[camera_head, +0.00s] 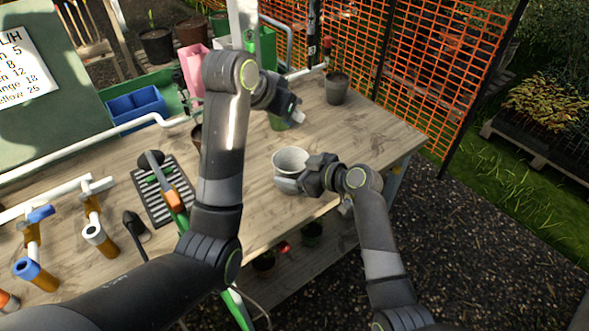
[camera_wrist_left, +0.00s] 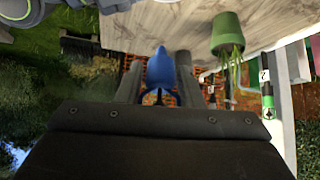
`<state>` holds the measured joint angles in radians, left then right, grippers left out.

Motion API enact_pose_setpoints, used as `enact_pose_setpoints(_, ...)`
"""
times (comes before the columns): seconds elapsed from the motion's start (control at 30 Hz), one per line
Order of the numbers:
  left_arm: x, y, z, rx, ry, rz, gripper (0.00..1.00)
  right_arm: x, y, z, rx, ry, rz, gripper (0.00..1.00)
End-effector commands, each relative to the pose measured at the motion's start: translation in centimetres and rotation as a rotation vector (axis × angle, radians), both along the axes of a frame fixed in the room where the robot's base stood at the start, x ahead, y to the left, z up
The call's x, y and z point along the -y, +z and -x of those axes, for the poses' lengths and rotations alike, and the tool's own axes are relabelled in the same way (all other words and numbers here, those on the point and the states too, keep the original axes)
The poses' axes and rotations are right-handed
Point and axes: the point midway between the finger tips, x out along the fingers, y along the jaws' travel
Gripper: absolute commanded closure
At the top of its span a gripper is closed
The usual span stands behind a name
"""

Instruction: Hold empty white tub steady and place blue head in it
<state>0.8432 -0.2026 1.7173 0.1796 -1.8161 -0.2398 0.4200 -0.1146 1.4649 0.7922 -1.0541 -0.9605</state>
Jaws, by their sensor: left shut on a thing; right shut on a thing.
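The white tub (camera_head: 291,157) stands on the wooden table near its front right edge, open side up. My right gripper (camera_head: 290,184) is shut on the tub's near side. My left gripper (camera_head: 296,114) is above the table, farther back than the tub and apart from it. In the left wrist view, my left gripper (camera_wrist_left: 157,85) is shut on the blue head (camera_wrist_left: 160,67), which sits between its two fingers. I cannot make out the blue head in the head view.
A green pot (camera_wrist_left: 228,32) with a plant stands near my left gripper. A dark pot (camera_head: 336,88) stands at the back right before an orange mesh fence (camera_head: 430,70). Pipe pieces (camera_head: 100,238) and a black rack (camera_head: 160,190) lie at left. The table right of the tub is clear.

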Motion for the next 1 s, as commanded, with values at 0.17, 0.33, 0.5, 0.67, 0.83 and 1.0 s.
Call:
enact_pose_setpoints(0.17,0.0,-1.4,0.0,-0.002,0.000,0.000,0.88,0.0,0.0,0.0,0.000,0.000,0.000,0.50)
enact_pose_setpoints(0.33,0.0,-2.6,0.0,-0.002,0.001,-0.001,0.88,0.0,0.0,0.0,0.000,0.000,0.000,0.50)
enact_pose_setpoints(0.5,0.0,-3.7,0.0,-0.002,-0.001,0.001,0.88,0.0,0.0,0.0,0.000,0.000,0.000,0.50)
enact_pose_setpoints(0.67,0.0,-4.9,0.0,-0.002,0.000,0.000,0.88,0.0,0.0,0.0,0.000,0.000,0.000,0.50)
enact_pose_setpoints(0.83,0.0,-6.1,0.0,-0.002,0.001,-0.001,0.88,0.0,0.0,0.0,-0.001,0.000,0.001,0.50)
enact_pose_setpoints(1.0,0.0,-7.3,0.0,-0.002,0.001,-0.001,0.88,0.0,0.0,0.0,-0.001,0.000,0.001,0.50)
